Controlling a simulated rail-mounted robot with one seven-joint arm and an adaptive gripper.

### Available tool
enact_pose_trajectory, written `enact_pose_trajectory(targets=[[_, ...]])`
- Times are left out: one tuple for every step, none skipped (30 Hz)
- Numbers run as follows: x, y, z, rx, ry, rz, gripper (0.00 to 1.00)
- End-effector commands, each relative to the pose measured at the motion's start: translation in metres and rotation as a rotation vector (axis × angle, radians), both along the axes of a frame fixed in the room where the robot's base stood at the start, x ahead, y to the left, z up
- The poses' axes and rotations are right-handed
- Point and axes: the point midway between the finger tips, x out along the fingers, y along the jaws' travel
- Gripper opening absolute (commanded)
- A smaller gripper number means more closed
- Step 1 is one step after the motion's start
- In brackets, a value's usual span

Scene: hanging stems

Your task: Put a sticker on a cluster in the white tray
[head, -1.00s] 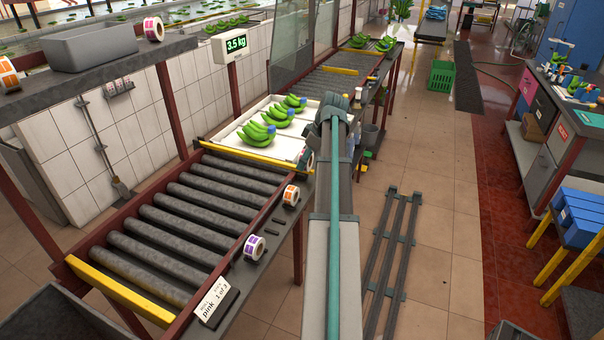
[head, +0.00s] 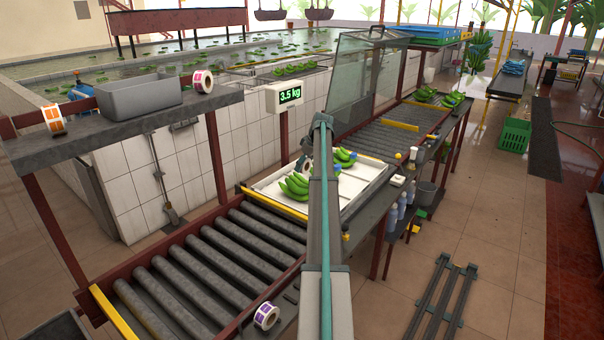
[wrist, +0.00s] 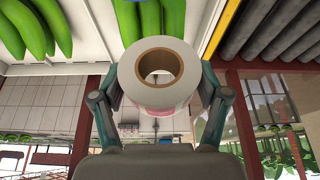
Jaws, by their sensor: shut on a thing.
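My gripper (wrist: 158,62) is shut on a sticker roll (wrist: 158,98), a white ring with a brown core and a pinkish lower edge. The white tray (head: 356,206) lies at the far end of the rollers and holds green banana clusters, including one at the front left (head: 296,187) and one further back (head: 344,158). My arm covers part of the tray and the clusters between them. In the wrist view, bananas (wrist: 36,30) lie in the tray (wrist: 90,32) beyond the roll, apart from it as far as I can tell.
A purple roll (head: 267,315) stands on the near ledge. An orange roll (head: 53,118), a grey bin (head: 140,97) and a pink roll (head: 203,81) are on the left shelf. Grey rollers (head: 225,240) are clear.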

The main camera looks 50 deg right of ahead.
Motion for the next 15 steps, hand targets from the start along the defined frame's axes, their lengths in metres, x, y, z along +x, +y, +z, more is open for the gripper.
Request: enact_pose_trajectory(targets=[[0.005, -0.008, 0.001, 0.000, 0.000, -0.012, 0.33], [0.007, -0.011, 0.002, 0.000, 0.000, -0.021, 0.33], [0.008, -0.013, 0.002, -0.001, 0.000, -0.029, 0.33], [0.009, -0.015, 0.002, -0.001, 0.000, -0.038, 0.33], [0.010, -0.016, 0.003, 0.000, 0.000, -0.049, 0.33], [0.009, -0.016, 0.002, -0.001, 0.000, -0.060, 0.33], [0.009, -0.016, 0.002, -0.001, 0.000, -0.065, 0.33], [0.009, -0.016, 0.001, -0.001, 0.001, -0.069, 0.33], [0.009, -0.016, 0.000, 0.000, 0.001, -0.073, 0.33], [0.009, -0.016, -0.001, 0.000, 0.001, -0.073, 0.33], [0.009, -0.016, -0.002, 0.000, 0.001, -0.073, 0.33], [0.009, -0.016, -0.004, 0.000, 0.001, -0.073, 0.33], [0.009, -0.016, -0.005, 0.000, 0.001, -0.073, 0.33], [0.009, -0.016, -0.007, 0.000, 0.001, -0.073, 0.33], [0.009, -0.015, -0.010, 0.000, 0.001, -0.073, 0.33]])
